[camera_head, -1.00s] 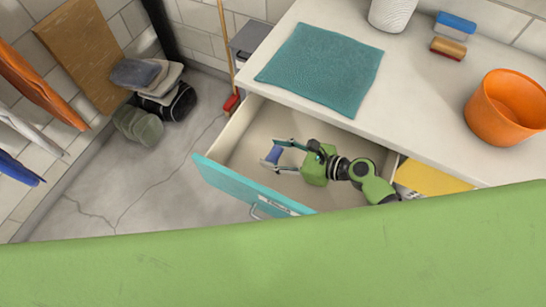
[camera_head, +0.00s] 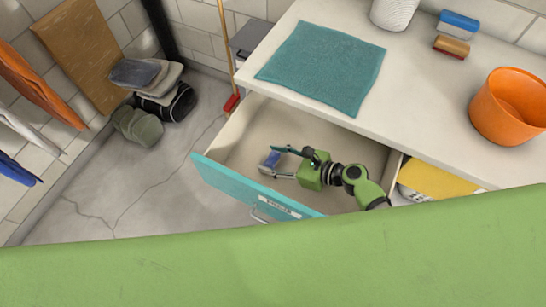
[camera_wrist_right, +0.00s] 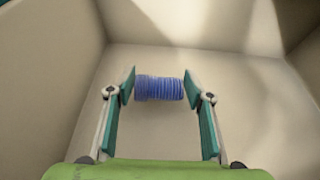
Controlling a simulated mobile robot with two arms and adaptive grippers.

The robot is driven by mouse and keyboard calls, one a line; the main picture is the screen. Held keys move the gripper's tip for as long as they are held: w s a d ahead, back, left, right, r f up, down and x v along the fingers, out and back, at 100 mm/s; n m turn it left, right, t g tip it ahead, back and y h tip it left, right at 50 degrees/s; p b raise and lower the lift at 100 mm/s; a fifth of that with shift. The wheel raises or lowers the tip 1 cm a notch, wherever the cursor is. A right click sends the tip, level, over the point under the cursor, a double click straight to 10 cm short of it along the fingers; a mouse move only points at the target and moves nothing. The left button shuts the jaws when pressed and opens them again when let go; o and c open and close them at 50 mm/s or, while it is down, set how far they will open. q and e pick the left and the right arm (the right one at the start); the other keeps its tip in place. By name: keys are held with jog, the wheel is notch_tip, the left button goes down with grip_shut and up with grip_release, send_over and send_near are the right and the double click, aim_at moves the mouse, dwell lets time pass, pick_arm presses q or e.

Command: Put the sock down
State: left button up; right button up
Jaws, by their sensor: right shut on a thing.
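The sock (camera_head: 270,160) is a small blue ribbed roll inside the open drawer. My right gripper (camera_head: 272,162) reaches into the drawer from the right and is shut on the sock. In the right wrist view the sock (camera_wrist_right: 159,88) lies crosswise between the two teal finger pads (camera_wrist_right: 159,92), with the pale drawer floor behind it. I cannot tell whether the sock touches that floor. The drawer (camera_head: 245,186) has a teal front with a label and handle. My left gripper is not in view.
A white counter (camera_head: 405,95) above the drawer bears a teal cloth (camera_head: 322,68), an orange pot (camera_head: 500,115) and brushes (camera_head: 455,25). The drawer floor (camera_head: 265,125) around the gripper is largely clear. A yellow item (camera_head: 435,180) is at right.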

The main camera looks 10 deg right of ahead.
jog(key=shift+f, duration=0.25)
jog(key=o, duration=0.9)
jog(key=shift+r+p, duration=0.35)
jog(key=shift+r, duration=0.25)
jog(key=shift+s+d+r, duration=0.15)
jog(key=shift+s+d, duration=0.05)
jog(key=shift+d, duration=0.1)
jog(key=b+v, duration=0.1)
jog(key=v, duration=0.9)
jog(key=shift+s+d+r, duration=0.3)
jog(key=shift+d+r, duration=0.05)
jog(key=shift+d, duration=0.15)
